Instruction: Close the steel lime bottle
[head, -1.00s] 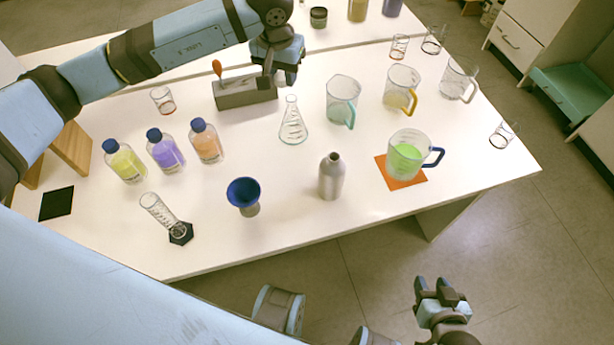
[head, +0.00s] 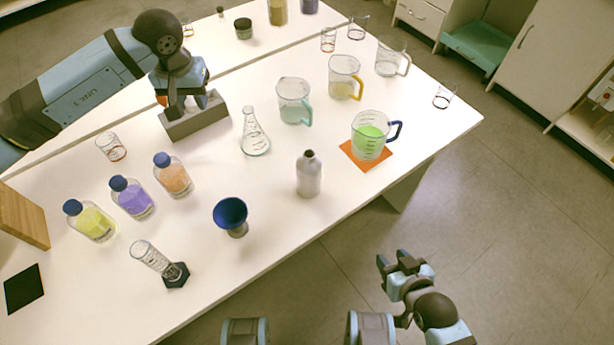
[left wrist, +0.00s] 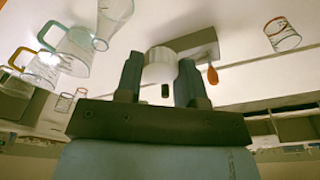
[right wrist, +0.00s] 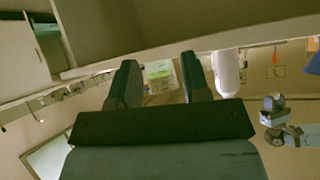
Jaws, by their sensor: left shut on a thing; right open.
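The steel lime bottle (head: 309,175) stands upright on the table, grey, with a dark open mouth and no cap on it. My left gripper (head: 190,106) is at the grey block (head: 197,121), left of and behind the bottle. In the left wrist view it is shut on a pale, round cap (left wrist: 160,63); whether the cap is clear of the block I cannot tell. My right gripper (head: 403,266) is open and empty, over the floor in front of the table. In the right wrist view its fingers (right wrist: 158,82) are apart.
A blue funnel (head: 231,212) and a conical flask (head: 254,135) stand near the bottle. A jug of green liquid (head: 368,138) stands on an orange mat to its right. Three blue-capped bottles stand at left, one holding purple liquid (head: 132,197). An orange spoon (left wrist: 212,75) is at the block.

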